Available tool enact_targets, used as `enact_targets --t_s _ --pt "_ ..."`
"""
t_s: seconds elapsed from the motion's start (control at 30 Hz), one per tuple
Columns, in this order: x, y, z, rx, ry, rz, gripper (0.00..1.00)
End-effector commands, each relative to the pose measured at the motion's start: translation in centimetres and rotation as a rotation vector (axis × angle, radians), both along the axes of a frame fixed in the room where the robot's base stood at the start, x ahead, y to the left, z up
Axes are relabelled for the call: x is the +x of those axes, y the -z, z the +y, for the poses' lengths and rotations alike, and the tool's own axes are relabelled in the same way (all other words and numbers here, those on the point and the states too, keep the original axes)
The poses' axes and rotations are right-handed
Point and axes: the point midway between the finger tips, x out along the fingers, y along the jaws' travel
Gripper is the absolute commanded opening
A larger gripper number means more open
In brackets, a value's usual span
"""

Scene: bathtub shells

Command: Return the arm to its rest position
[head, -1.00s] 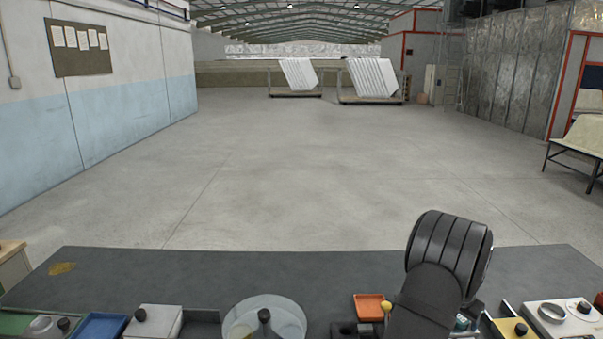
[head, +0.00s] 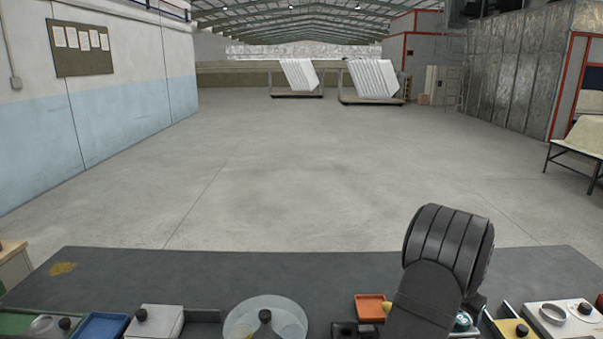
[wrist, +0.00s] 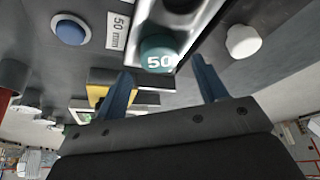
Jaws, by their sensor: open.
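My gripper (wrist: 162,92) shows in the wrist view with its two blue fingers spread apart and nothing held between them. A small teal piece (head: 463,321) shows just right of the arm.
Along the bench's near edge are a blue tray (head: 100,326), a white box with a black knob (head: 155,320), a round clear dish (head: 265,318), an orange tray (head: 371,307) and a white unit (head: 565,318). The bench's far strip is mostly clear.

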Motion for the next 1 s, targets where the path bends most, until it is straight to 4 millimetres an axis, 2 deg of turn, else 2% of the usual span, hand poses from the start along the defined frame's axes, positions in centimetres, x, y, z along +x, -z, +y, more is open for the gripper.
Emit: enact_targets --t_s 0.5,1.0 --pt "-2.1 -8.9 3.0 -0.001 -0.001 0.000 0.65" --pt "-0.2 0.0 0.1 0.004 0.001 0.005 0.65"
